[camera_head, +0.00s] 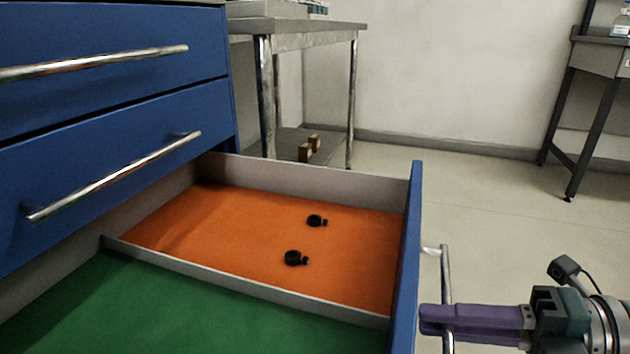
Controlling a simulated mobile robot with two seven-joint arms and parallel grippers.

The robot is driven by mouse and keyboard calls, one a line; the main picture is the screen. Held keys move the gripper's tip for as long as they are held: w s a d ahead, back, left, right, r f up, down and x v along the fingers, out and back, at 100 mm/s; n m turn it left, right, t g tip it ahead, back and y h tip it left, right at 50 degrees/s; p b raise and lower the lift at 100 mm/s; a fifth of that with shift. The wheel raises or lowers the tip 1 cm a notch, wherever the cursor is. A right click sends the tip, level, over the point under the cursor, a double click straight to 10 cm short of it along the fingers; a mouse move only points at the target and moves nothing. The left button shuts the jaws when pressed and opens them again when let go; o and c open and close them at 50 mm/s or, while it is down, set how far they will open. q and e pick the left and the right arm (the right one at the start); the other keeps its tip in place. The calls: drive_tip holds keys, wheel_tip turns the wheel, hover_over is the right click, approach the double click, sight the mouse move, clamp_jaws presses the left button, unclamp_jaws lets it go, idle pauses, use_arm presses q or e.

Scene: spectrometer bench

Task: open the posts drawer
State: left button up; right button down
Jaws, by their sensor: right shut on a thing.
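A drawer with a blue front (413,215) stands pulled far out of the blue cabinet. Two small black ring-like parts lie on the orange section, one farther back (316,220) and one nearer (293,258). My right gripper (440,318) comes in from the right, its purple fingers shut on the drawer's metal handle (446,270). The handle's lower part is partly hidden by the fingers. My left gripper is not in view.
Two shut blue drawers, an upper one (90,30) and a lower one (110,130), have bar handles above the open one. A metal table (300,38) with wooden blocks on its lower shelf stands behind. A dark-legged bench (600,52) is at the far right. The floor between is clear.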

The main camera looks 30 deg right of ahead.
drive_tip(key=c, duration=0.9)
unclamp_jaws()
drive_tip(key=p+v, duration=0.1)
drive_tip(key=v, duration=0.9)
